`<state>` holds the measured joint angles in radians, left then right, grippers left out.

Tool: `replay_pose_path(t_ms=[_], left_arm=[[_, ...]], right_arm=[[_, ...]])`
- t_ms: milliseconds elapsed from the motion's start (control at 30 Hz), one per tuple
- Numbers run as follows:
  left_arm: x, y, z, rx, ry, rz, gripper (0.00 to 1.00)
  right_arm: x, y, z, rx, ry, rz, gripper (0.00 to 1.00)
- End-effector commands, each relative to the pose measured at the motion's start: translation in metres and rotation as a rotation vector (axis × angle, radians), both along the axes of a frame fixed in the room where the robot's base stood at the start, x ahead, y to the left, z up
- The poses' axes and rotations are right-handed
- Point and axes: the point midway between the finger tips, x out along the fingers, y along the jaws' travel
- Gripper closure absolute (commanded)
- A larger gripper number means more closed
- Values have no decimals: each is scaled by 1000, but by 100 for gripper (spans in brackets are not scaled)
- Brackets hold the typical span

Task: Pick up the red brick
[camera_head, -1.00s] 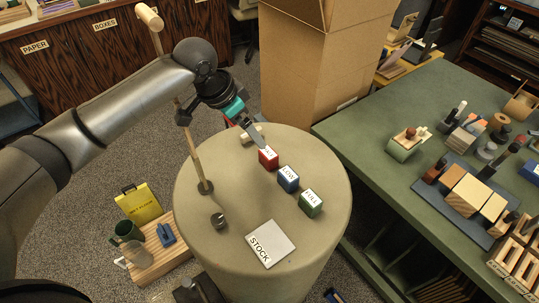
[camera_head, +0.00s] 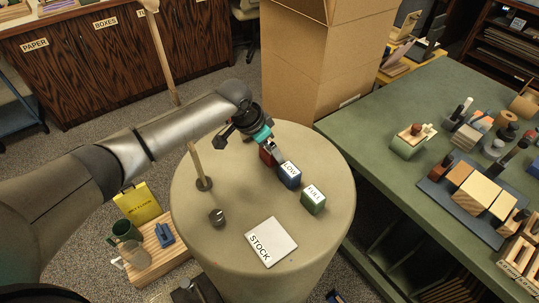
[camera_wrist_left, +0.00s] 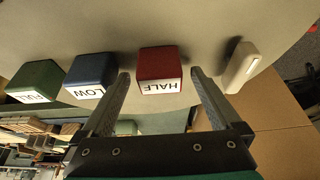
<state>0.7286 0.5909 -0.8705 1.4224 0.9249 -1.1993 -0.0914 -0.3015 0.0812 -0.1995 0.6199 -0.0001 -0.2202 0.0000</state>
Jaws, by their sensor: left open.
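The red brick (camera_head: 266,158), labelled HALF, stands on the round table (camera_head: 215,246), partly hidden by my left gripper in the head view. In the left wrist view the red brick (camera_wrist_left: 160,62) shows between the two finger tips. My left gripper (camera_head: 272,150) is open around or just short of the brick; I cannot tell whether a finger touches it. It also shows in the left wrist view (camera_wrist_left: 160,88). My right gripper is not in view.
A blue brick (camera_head: 289,175) labelled LOW stands close beside the red one, then a green brick (camera_head: 313,200) labelled FULL. A pale block (camera_wrist_left: 241,66) lies on the other side. A STOCK card (camera_head: 270,242) and an upright wooden rod (camera_head: 197,165) are on the table.

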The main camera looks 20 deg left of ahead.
Motion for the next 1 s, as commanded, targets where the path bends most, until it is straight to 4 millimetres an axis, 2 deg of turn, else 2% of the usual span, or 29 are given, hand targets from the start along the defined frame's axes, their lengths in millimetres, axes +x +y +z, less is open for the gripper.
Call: replay_pose_path(t_ms=[267,1000], left_arm=[[1,-1,-2,0,-2,-1,3],[1,0,-2,0,0,0,86]], right_arm=[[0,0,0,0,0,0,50],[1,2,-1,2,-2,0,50]])
